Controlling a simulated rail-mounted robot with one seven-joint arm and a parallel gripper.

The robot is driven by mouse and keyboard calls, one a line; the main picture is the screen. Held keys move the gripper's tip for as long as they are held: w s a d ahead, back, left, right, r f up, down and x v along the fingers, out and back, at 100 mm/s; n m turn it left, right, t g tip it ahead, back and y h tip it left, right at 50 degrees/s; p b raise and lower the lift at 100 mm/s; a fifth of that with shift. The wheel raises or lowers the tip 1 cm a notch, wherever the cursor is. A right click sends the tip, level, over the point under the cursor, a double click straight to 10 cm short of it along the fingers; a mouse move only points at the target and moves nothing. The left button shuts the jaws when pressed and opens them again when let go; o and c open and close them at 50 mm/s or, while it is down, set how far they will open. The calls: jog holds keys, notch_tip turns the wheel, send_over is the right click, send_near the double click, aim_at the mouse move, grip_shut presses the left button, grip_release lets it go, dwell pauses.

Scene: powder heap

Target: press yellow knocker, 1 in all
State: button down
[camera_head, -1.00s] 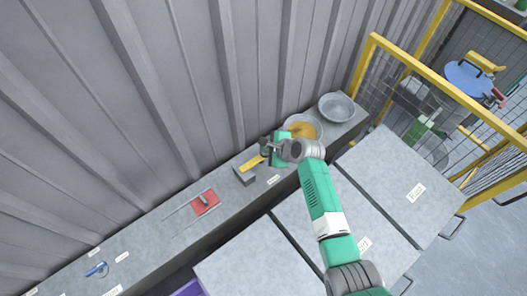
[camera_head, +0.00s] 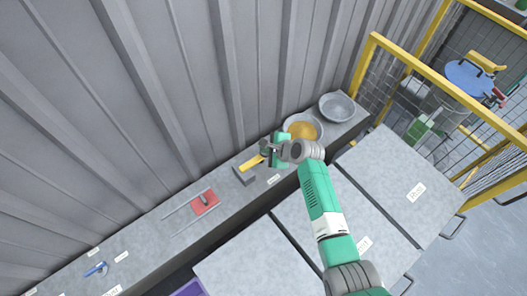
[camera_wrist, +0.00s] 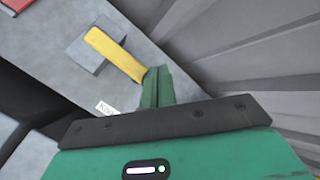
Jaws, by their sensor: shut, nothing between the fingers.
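The yellow knocker (camera_head: 250,163) is a yellow bar on a grey block (camera_head: 243,177), on the narrow grey bench along the wall. In the wrist view the yellow bar (camera_wrist: 113,53) lies across the grey block (camera_wrist: 88,56) and sticks out towards my fingers. My gripper (camera_wrist: 157,75) is shut and empty, its green fingers at the near end of the bar. I cannot tell whether they touch it. In the head view my gripper (camera_head: 267,151) is just right of the bar, partly hidden by my wrist.
A bowl of yellow powder (camera_head: 303,130) stands right of my gripper, and an empty metal bowl (camera_head: 337,107) beyond it. A red plate with a grey handle (camera_head: 205,202) and a blue tool (camera_head: 96,269) lie to the left. The corrugated wall (camera_head: 180,80) rises close behind the bench.

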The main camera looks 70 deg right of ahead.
jog(key=shift+f+b, duration=1.05)
jog(key=shift+f, duration=0.5)
dwell(1.3)
jog(key=shift+r, duration=0.15)
jog(key=shift+r+p, duration=1.8)
jog(key=shift+p, duration=0.35)
notch_tip(320, 180, up, 5)
jog(key=p, duration=0.5)
jog(key=shift+a+r, duration=0.15)
